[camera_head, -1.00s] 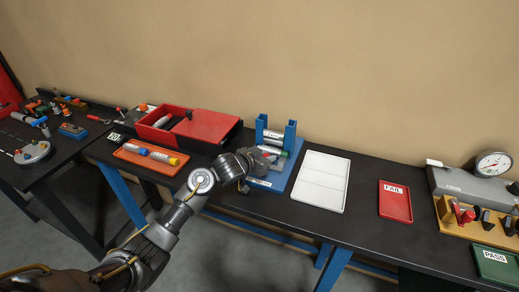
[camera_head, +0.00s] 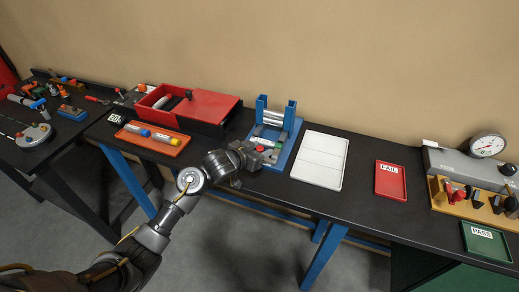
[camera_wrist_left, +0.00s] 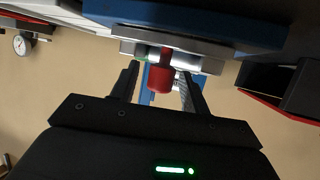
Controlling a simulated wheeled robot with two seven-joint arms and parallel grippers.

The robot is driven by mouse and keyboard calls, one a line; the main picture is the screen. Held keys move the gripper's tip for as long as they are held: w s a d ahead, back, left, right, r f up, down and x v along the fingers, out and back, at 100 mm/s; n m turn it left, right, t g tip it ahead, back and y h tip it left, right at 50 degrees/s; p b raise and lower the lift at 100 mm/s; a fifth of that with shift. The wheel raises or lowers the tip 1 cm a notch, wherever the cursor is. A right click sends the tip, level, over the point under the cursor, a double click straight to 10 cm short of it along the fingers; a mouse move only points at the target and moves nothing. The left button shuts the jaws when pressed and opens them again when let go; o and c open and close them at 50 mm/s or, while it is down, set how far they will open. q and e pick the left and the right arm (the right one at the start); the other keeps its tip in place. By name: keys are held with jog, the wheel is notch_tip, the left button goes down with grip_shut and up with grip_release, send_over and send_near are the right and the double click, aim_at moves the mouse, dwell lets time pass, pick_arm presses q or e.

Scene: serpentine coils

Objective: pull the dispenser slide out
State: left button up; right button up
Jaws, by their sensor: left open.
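The dispenser (camera_head: 285,150) is a blue stand with two upright posts and silver cylinders stacked between them. A grey slide with a red knob (camera_head: 260,149) sits low at its front. My left gripper (camera_head: 250,156) is at the front left of the dispenser, close to the knob. In the left wrist view the red knob (camera_wrist_left: 160,78) lies between the two open fingers, with a visible gap on each side. The slide (camera_wrist_left: 195,60) shows behind it as a pale grey bar. My right gripper is not in view.
A white sectioned tray (camera_head: 321,158) lies right of the dispenser. A red box (camera_head: 209,108) and an orange tray (camera_head: 152,139) with cylinders stand left. Farther right are a red FAIL tray (camera_head: 391,181), a dial gauge (camera_head: 487,145) and a green PASS tray (camera_head: 488,242).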

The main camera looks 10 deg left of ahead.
pick_arm(q)
jog(key=v, duration=1.1)
jog(key=shift+d, duration=0.1)
jog(key=s+a+f+n+g+y, duration=0.1)
jog(key=s+a+f+g+y, duration=0.25)
jog(key=s, duration=0.75)
jog(key=s+a+f+n+g+y, duration=0.15)
jog(key=s+a+f, duration=0.25)
jog(key=s+f, duration=0.5)
jog(key=s+a+f+n+g+y, duration=0.2)
jog(key=s+a+f+g, duration=0.15)
jog(key=s, duration=0.95)
notch_tip(320, 180, down, 32)
jog(key=s+b, duration=0.2)
jog(key=b, duration=0.2)
jog(key=s+a+f+g+b, duration=0.2)
jog(key=s+f, duration=1.3)
jog(key=f, duration=0.1)
jog(key=shift+s+a+m, duration=0.2)
jog(key=shift+s+m, duration=0.1)
jog(key=shift+m, duration=0.05)
